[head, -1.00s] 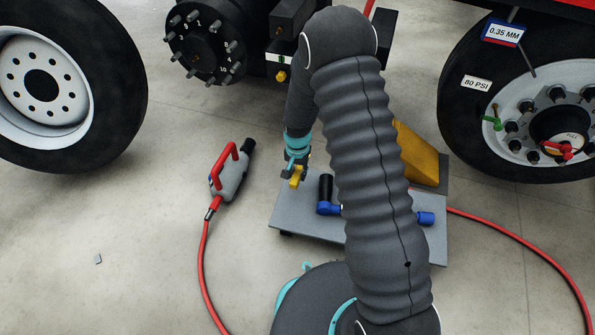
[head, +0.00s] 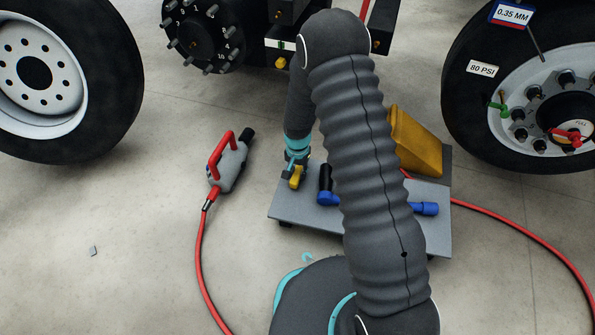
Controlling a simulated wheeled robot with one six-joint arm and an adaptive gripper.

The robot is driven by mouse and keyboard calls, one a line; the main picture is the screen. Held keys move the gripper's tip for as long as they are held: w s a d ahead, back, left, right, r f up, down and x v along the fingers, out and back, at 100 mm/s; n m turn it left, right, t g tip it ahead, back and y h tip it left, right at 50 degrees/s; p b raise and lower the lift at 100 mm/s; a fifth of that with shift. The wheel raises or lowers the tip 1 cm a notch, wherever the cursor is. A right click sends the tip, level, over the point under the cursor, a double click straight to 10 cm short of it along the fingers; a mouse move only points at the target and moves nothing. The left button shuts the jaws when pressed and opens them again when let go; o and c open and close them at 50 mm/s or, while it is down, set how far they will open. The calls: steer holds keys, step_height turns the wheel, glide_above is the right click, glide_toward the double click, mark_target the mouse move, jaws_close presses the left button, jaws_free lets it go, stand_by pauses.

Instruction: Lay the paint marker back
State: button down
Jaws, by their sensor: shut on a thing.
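My gripper (head: 294,172) is at the end of my arm, below a turquoise band, over the left part of a low grey platform (head: 300,210). It is shut on a small yellow piece, which I take to be the paint marker (head: 296,178). Only a short part of it shows, and I cannot tell whether it touches the platform. To the right of the gripper a tool with a black upright part and blue end (head: 326,186) stands on the platform. My arm hides the platform's middle.
A yellow wedge (head: 414,142) stands at the platform's back right, and a blue fitting (head: 425,208) lies at its right. A grey and red tool (head: 230,162) with a red hose lies left on the floor. Wheels (head: 62,75) (head: 535,95) and a bare studded hub (head: 205,30) stand behind.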

steer(key=shift+f, duration=0.45)
steer(key=c, duration=0.8)
jaws_free()
steer(key=shift+r, duration=0.1)
step_height(320, 180, up, 12)
steer(key=shift+f, duration=0.1)
